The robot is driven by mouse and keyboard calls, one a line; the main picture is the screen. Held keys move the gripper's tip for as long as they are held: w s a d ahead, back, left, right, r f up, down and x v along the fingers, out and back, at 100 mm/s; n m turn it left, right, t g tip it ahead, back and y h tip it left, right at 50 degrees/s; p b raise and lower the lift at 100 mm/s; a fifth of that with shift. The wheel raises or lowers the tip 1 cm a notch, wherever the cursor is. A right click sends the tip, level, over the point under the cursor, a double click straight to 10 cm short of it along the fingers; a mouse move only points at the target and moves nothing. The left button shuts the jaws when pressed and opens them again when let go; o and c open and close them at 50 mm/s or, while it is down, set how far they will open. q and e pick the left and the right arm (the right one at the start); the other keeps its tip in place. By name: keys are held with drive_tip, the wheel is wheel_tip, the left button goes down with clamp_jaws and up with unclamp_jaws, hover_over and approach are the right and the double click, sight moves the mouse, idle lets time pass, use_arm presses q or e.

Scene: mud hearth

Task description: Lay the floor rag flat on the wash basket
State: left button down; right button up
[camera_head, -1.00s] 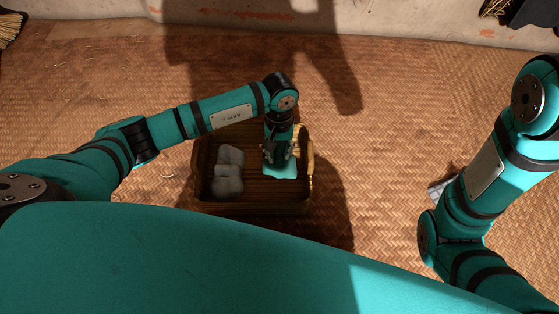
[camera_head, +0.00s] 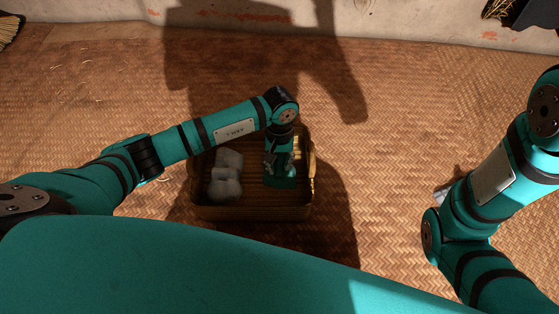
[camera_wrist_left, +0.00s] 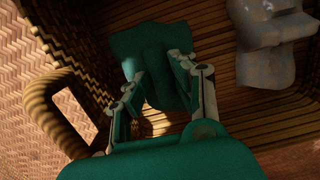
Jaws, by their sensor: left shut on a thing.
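The wash basket (camera_head: 245,213) is a brown woven basket on the floor mat, with a handle on its right side. In the left wrist view its slatted inside (camera_wrist_left: 215,110) and looped handle (camera_wrist_left: 42,98) show. My left gripper (camera_head: 278,160) points down inside the basket's right half. It is shut on a teal cloth, which I take as the floor rag (camera_head: 281,182). In the left wrist view the rag (camera_wrist_left: 150,52) hangs bunched beyond the fingertips, not flat. I cannot tell whether it touches the basket floor. My right gripper is not in view.
A grey lumpy bundle (camera_head: 226,175) lies in the basket's left half and also shows in the left wrist view (camera_wrist_left: 272,45). My right arm is at the right. A pale thing (camera_head: 443,194) is partly hidden behind it. The woven floor mat (camera_head: 400,110) is otherwise mostly clear.

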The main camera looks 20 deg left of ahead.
use_arm(q)
drive_tip(key=shift+f+b, duration=1.6)
drive_tip(key=shift+f, duration=0.5)
drive_tip(key=c, duration=1)
unclamp_jaws()
